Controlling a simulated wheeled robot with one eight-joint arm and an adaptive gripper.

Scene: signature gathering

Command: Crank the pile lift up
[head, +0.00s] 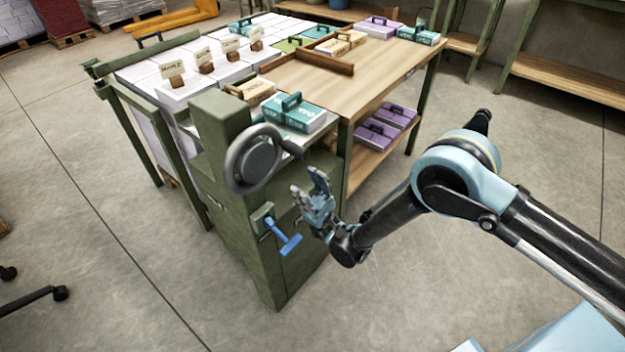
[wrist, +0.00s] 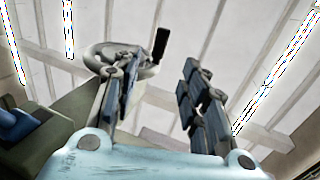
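The pile lift is a green post (head: 250,240) at the corner of a table, beside stacks of white paper (head: 150,78). A dark grey crank wheel (head: 240,165) is mounted on the post, with a black handle (head: 291,144) at its upper right. In the wrist view the wheel (wrist: 100,52) and its upright black handle (wrist: 161,44) show beyond the fingers. My gripper (head: 309,181) is open and empty, just right of and below the wheel, apart from the handle. Its fingers (wrist: 163,72) are spread in the wrist view.
A blue T-shaped lever (head: 284,236) sticks out from the post below the wheel, close to my gripper; its blue shows in the wrist view (wrist: 18,124). A teal box (head: 298,115) lies above the wheel. The wooden tabletop (head: 345,85) is behind. The floor to the right is clear.

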